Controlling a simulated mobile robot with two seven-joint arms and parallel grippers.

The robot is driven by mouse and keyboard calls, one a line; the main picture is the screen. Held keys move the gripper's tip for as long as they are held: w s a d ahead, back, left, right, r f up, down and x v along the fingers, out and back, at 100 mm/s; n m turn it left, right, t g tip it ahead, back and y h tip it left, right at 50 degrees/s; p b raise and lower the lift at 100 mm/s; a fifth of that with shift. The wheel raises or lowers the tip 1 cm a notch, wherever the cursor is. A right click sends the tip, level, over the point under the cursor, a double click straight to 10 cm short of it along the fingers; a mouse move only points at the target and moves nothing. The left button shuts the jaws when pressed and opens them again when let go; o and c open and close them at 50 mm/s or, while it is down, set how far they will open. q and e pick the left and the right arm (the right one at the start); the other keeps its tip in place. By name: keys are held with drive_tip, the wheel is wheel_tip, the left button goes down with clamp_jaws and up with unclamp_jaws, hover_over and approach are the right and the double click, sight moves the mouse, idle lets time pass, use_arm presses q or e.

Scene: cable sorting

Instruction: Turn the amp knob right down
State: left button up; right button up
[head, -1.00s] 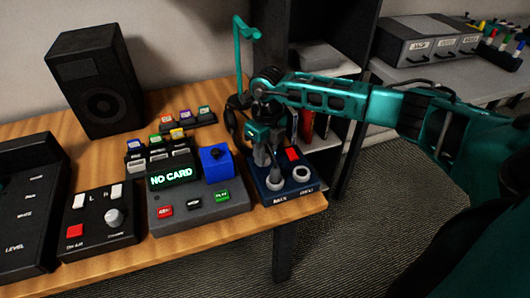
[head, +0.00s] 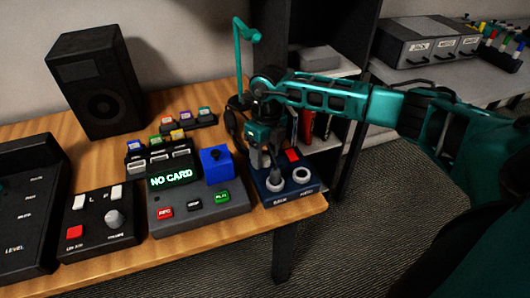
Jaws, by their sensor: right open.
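A round grey knob (head: 114,218) sits at the front right of a black box (head: 100,238) with two white sliders and a red button; its small lettering is blurred, and I cannot tell whether this is the amp. My right gripper (head: 270,170) points down, open, over a dark blue box (head: 311,187) at the table's right end. That box has a red button (head: 292,155) and two pale rings, one at its right side (head: 302,175). The fingers partly cover the left ring; I cannot tell whether they touch it. My left gripper is out of view.
A grey console (head: 217,209) with a "NO CARD" display and a blue block (head: 217,165) stands left of my right gripper. A black speaker (head: 96,83) stands at the back left. A dark shelf (head: 345,100) is behind my right arm. Wooden table shows in front.

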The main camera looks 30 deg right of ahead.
sight(267, 156)
wheel_tip(267, 156, up, 13)
drive_tip(key=shift+d+f+p, duration=0.15)
drive_tip(key=shift+d+p, duration=0.15)
drive_tip(key=shift+p, duration=0.1)
idle(0.4)
